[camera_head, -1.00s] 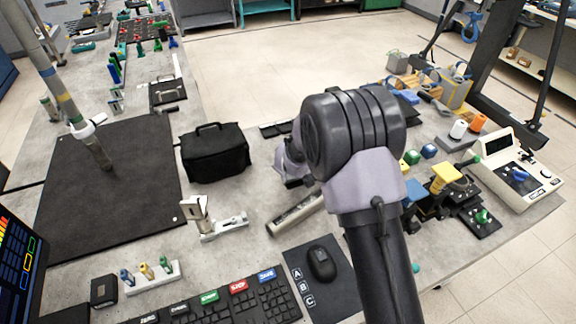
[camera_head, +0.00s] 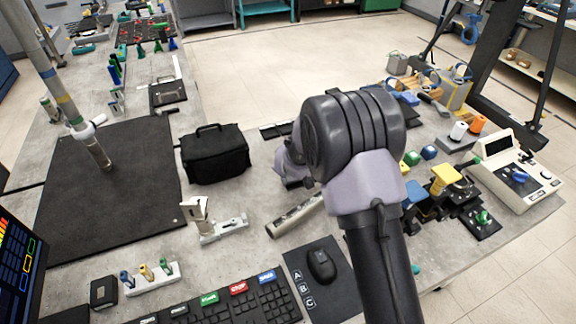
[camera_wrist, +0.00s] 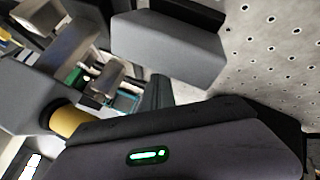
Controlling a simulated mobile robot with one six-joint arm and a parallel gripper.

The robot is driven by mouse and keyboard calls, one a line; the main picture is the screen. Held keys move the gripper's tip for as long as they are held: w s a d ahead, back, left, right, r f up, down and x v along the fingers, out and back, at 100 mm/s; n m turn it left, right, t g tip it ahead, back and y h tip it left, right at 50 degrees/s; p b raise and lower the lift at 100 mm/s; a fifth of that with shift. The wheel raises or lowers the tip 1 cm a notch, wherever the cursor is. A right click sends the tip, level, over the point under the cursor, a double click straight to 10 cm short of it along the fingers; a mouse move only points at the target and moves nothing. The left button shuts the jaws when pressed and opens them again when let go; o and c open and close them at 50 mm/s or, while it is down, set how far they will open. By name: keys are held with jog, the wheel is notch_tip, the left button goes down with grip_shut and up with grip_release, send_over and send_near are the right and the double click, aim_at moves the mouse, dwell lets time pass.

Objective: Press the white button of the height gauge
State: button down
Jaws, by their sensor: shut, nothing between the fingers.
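I cannot single out the height gauge or its white button with certainty. In the head view, a white upright piece on a low base (camera_head: 199,217) stands on the grey bench, left of my arm. A white device with a dark display (camera_head: 515,172) sits at the bench's right end. My arm's dark joint blocks the middle of the head view and hides my gripper there. In the wrist view, my gripper (camera_wrist: 157,90) shows dark and shut, with nothing seen in it. Grey blocks and blurred bench items lie around it; no contact with a button can be made out.
A black bag (camera_head: 214,155) and a black mat (camera_head: 110,190) lie left of my arm. A keyboard (camera_head: 225,303) and a mouse (camera_head: 321,265) are in front. Yellow and blue fixtures (camera_head: 445,180) crowd the right side. A perforated pale surface (camera_wrist: 270,60) fills the wrist view's right.

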dwell(0.7)
jog(key=shift+f, duration=0.45)
jog(key=shift+f+b, duration=0.4)
dwell(0.4)
jog(key=shift+r, duration=0.15)
jog(key=shift+r+p, duration=0.75)
jog(key=shift+p, duration=0.3)
notch_tip(320, 180, up, 5)
jog(key=p, duration=0.5)
